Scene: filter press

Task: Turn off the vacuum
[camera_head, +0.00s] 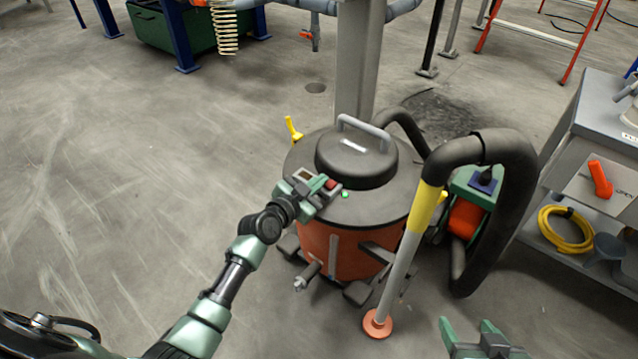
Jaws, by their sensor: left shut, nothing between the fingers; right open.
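The vacuum (335,245) has an orange drum and a dark grey lid with a grey handle, and stands upright in the middle. A red switch (331,183) shows at the left front of the lid, with a green light (345,195) lit beside it. My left gripper (326,186) is shut with nothing in it, right at the switch. It hides part of the switch, so I cannot tell if they touch. My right gripper (480,328) is open and empty at the bottom edge, right of the floor wand (400,265).
A thick black hose (515,190) loops at the vacuum's right. A grey post (358,65) stands behind it. A grey cart (590,150) with an orange lever and a yellow coiled hose (566,230) is at right. The floor at left is clear.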

